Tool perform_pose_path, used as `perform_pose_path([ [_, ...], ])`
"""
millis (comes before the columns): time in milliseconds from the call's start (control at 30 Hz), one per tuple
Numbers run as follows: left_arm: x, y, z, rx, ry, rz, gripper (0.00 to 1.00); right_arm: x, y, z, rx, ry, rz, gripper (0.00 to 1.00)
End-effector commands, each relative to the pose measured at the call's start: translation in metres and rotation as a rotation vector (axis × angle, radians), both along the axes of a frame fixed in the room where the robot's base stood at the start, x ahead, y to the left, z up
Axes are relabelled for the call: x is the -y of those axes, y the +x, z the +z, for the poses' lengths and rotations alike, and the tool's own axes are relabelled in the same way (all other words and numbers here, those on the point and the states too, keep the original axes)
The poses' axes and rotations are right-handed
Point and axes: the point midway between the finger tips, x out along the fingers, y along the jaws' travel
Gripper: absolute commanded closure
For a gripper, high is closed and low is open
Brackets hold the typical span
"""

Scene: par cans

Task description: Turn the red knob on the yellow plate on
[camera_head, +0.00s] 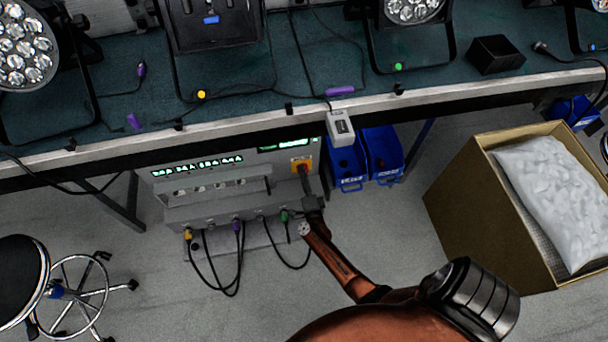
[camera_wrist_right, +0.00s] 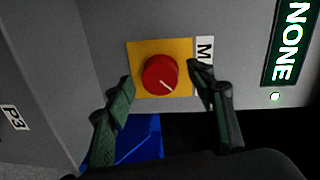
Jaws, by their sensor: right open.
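The red knob (camera_wrist_right: 160,75) sits on the square yellow plate (camera_wrist_right: 136,52) in the right wrist view. A white line on the knob's face points down and slightly right. In the head view the yellow plate (camera_head: 300,161) is at the upper right of the grey panel box (camera_head: 215,185) under the table; my gripper partly hides the knob there. My right gripper (camera_wrist_right: 168,84) is open, with one finger on each side of the knob. The fingers look apart from the knob; their exact distance in depth I cannot tell. My left gripper is in neither view.
A table (camera_head: 300,98) with par lights stands above the panel. Blue bins (camera_head: 383,150) are right of the panel. A cardboard box (camera_head: 470,195) with a white bag stands at the right. Cables (camera_head: 240,265) hang below the panel. A stool (camera_head: 20,275) is at the lower left.

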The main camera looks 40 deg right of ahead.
Motion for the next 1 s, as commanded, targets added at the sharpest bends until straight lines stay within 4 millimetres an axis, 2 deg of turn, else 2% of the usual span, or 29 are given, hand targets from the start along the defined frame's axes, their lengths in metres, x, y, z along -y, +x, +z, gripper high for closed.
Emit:
perform_pose_path([
  [200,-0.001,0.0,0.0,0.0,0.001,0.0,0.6,-0.018,-0.031,0.0,-0.002,0.002,-0.001,0.49],
  [400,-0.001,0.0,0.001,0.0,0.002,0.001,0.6,-0.032,-0.054,0.003,-0.002,0.001,-0.001,0.49],
  [567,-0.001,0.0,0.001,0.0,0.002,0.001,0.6,-0.036,-0.06,0.004,-0.001,0.0,-0.001,0.49],
  [1000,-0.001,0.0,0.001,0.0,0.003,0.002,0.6,-0.036,-0.06,0.004,-0.001,0.0,0.0,0.49],
])
